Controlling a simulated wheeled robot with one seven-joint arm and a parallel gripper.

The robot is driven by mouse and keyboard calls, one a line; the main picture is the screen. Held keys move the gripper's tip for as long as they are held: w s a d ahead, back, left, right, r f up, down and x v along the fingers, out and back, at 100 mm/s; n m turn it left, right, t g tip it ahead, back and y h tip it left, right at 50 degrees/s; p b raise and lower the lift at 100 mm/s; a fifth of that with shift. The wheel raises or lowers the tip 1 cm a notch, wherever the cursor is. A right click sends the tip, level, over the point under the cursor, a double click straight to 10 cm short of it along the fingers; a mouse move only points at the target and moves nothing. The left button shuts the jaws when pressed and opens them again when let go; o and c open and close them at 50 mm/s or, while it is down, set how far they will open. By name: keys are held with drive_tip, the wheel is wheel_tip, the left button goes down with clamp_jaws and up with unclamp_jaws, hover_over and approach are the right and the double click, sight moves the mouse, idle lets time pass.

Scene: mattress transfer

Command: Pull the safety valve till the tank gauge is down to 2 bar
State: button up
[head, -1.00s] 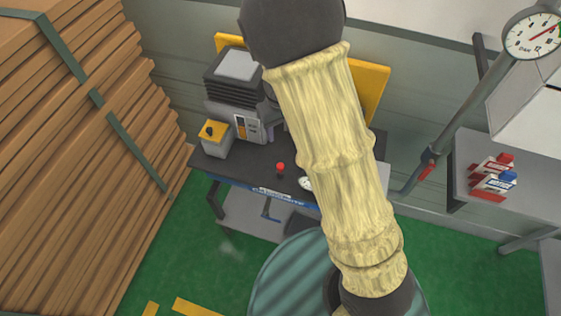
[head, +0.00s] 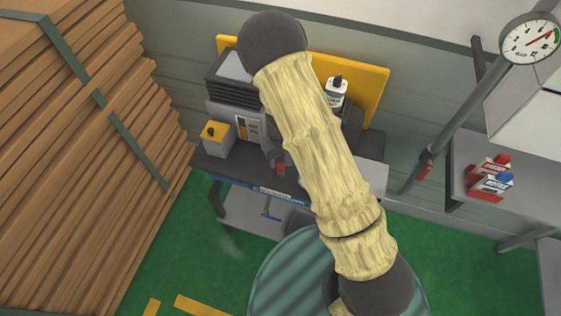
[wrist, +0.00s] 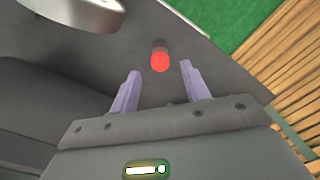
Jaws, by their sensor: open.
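The red knob (head: 281,168), which appears to be the safety valve, stands on the dark top of the bench unit in the head view. In the wrist view the red knob (wrist: 160,57) lies just beyond and between the two fingertips of my gripper (wrist: 160,76). The gripper is open, and I see no contact with the knob. A round, pale-rimmed metal part (wrist: 82,14), perhaps the tank gauge, is cut off at the top left of the wrist view. Its dial and reading cannot be seen. In the head view my arm covers the small gauge's place.
A larger dial gauge (head: 530,38) sits on a grey pipe at the right. A white bottle (head: 337,94) stands by the yellow panel (head: 368,90). Red-and-white boxes (head: 488,178) rest on the right shelf. Stacked boards (head: 80,170) fill the left.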

sight(281, 165)
drive_tip(key=shift+f, duration=1.65)
